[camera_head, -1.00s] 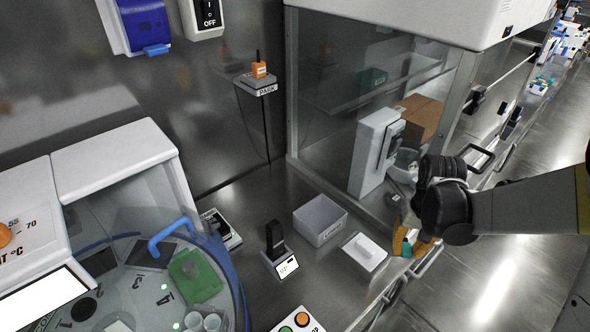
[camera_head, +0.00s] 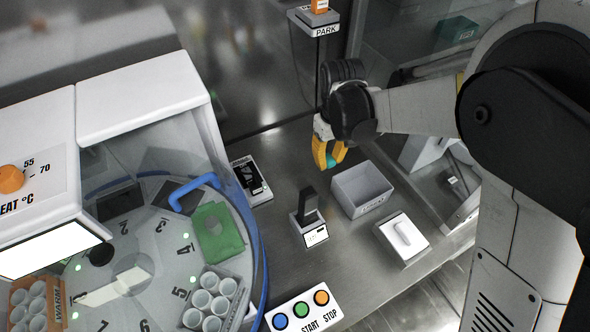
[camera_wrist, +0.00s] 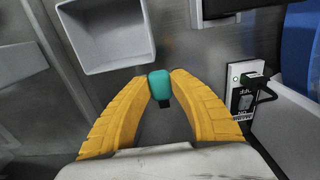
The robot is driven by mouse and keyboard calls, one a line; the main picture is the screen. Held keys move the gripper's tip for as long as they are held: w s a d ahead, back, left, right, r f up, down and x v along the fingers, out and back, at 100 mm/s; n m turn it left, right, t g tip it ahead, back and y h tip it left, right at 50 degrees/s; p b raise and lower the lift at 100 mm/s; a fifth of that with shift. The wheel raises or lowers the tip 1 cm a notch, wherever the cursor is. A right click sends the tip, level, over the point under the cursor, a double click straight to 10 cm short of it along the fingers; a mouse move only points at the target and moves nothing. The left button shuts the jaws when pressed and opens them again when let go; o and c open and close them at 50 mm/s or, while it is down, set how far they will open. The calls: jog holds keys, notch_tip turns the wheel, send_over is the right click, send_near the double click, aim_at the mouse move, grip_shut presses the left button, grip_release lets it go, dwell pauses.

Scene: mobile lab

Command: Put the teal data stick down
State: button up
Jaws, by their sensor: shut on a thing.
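The teal data stick (camera_wrist: 159,85) is held between the yellow fingers of my gripper (camera_wrist: 158,92), with a dark end showing below the teal part. In the head view my gripper (camera_head: 328,158) is above the bench, behind the grey bin and the black upright device, and a bit of the teal data stick (camera_head: 331,160) shows between the fingers. The gripper is shut on the stick. The stick appears clear of the bench surface.
An open grey bin (camera_head: 362,190) stands on the bench, with a white box (camera_head: 401,238) to its right. A black upright device (camera_head: 309,213) with a small display stands left of the bin. A round machine (camera_head: 130,250) fills the left. Bare metal bench lies below the gripper.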

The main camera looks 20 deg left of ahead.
jog(key=b, duration=0.3)
send_over(294, 178)
notch_tip(294, 178, down, 6)
jog(key=shift+f+b, duration=0.95)
jog(key=shift+f, duration=1)
jog(key=shift+f+b, duration=0.45)
jog(key=shift+f, duration=0.1)
jog(key=o, duration=1)
jog(key=shift+c, duration=0.2)
notch_tip(294, 178, up, 13)
jog(key=p, duration=0.5)
